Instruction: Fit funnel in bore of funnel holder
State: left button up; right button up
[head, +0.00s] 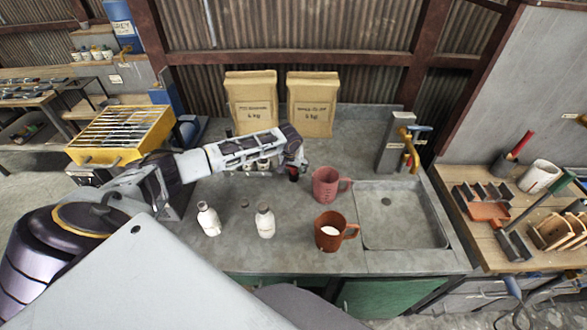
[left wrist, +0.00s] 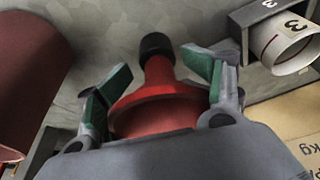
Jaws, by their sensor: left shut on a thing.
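My left gripper (head: 293,163) reaches over the grey counter from the left, and its green-padded fingers also show in the left wrist view (left wrist: 158,82). It is shut on a red funnel (left wrist: 158,108), around the wide body. The funnel's narrow spout ends in a black tip that points away from the gripper. In the head view the funnel (head: 293,174) is a small dark red and black shape below the fingers. I cannot make out the funnel holder and its bore for certain. My right gripper is not in view.
A pink mug (head: 326,184) stands right of the gripper; a brown mug (head: 330,240) is nearer. Two white bottles (head: 208,220) (head: 265,222) stand in front. Two paper bags (head: 251,103) (head: 310,105) are behind. A grey bracket (left wrist: 246,30) marked 3 holds a white cylinder. The sink (head: 405,235) is right.

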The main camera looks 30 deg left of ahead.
pick_arm(q)
jog(key=shift+f, duration=0.3)
jog(key=o, duration=1.4)
jog(key=o, duration=0.3)
jog(key=shift+v, duration=6)
jog(key=shift+s+d+f, duration=0.1)
